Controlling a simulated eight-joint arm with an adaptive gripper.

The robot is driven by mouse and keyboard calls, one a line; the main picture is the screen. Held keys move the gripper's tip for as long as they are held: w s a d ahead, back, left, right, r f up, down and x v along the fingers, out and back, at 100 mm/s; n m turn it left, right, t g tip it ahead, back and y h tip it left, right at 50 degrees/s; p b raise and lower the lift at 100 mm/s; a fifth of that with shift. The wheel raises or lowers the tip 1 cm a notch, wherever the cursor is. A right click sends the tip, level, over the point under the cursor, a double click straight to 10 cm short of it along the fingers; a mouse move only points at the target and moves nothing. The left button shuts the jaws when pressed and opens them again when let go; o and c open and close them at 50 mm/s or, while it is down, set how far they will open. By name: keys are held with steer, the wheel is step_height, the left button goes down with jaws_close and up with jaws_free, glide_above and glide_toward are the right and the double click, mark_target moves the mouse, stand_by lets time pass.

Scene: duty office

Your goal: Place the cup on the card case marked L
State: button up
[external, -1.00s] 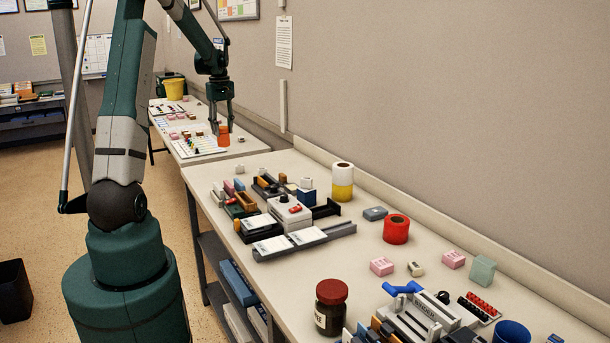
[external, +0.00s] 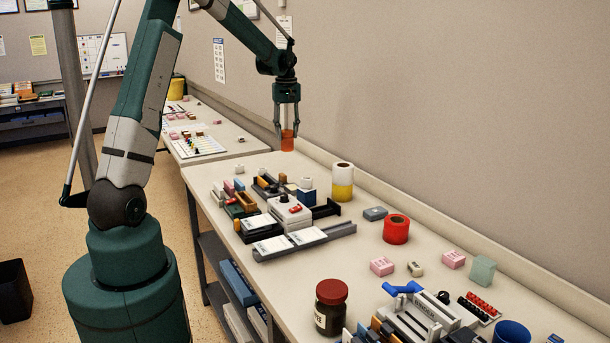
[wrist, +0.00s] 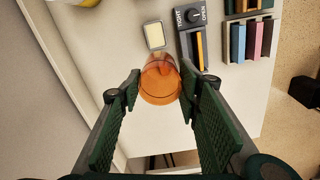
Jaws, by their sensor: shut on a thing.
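An orange, see-through cup (external: 287,141) is held between the fingers of my gripper (external: 287,128), above the far end of the near table. The wrist view also shows the cup (wrist: 160,82) between the two green finger pads of my gripper (wrist: 160,92). The cup hangs clear of the table top. Small pale and coloured blocks lie on the table, but I cannot read an L on any of them, so I cannot tell which is the card case marked L.
A white box with a dial (external: 288,211) and organisers crowd the table's left part. The table's far end (external: 262,162) is mostly bare.

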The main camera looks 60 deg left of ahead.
steer(key=w+d+m, duration=0.2)
steer(key=w+d, duration=0.4)
steer(key=d, duration=0.7)
steer(key=w+d+m, duration=0.2)
steer(key=w+d, duration=0.4)
steer(key=d, duration=0.7)
steer(key=w+d+m, duration=0.2)
steer(key=w+d, duration=0.4)
steer(key=d, duration=0.8)
steer(key=f, duration=0.5)
steer(key=shift+s, duration=0.25)
steer(key=shift+a, duration=0.1)
step_height(320, 180, down, 6)
steer(key=shift+f, duration=0.15)
steer(key=shift+f, duration=1.85)
steer(key=shift+f, duration=0.15)
